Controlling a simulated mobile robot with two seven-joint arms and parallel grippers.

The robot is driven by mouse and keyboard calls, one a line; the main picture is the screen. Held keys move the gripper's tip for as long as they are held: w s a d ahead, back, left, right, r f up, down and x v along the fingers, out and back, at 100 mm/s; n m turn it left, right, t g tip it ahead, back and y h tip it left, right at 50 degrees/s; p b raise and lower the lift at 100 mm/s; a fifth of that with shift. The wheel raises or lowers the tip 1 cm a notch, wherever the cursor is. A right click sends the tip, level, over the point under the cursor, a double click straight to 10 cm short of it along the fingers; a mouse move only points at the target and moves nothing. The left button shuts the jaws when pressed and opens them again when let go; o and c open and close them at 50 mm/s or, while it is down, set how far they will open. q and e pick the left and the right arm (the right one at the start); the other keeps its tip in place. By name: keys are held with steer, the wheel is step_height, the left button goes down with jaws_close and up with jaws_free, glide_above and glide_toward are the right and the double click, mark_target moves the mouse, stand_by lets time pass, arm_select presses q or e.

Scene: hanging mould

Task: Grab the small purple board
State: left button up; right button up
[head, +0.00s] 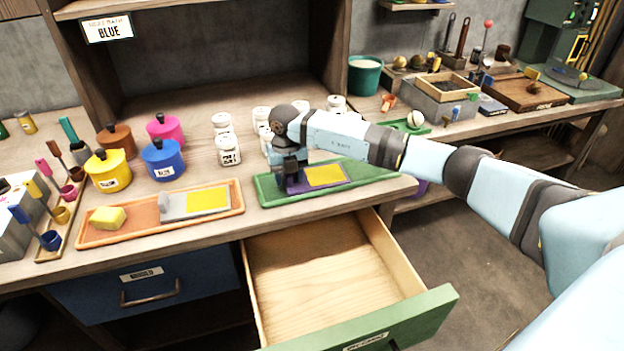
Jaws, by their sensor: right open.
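The small purple board (325,176) has a yellow panel on its top and lies on a green tray (372,173) at the front edge of the bench. My right gripper (289,185) points down over the left end of the board. Its jaws are open, and the gripper hides that end. I cannot tell whether the fingers touch the board. My left gripper is out of view.
An open drawer (330,268) with a green front juts out below the tray. An orange tray (224,212) with a yellow sponge (108,218) and a grey board lies to the left. Several white jars (228,151) and coloured pots (161,160) stand behind.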

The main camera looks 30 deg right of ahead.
steer(key=shift+r, duration=0.1)
jaws_close()
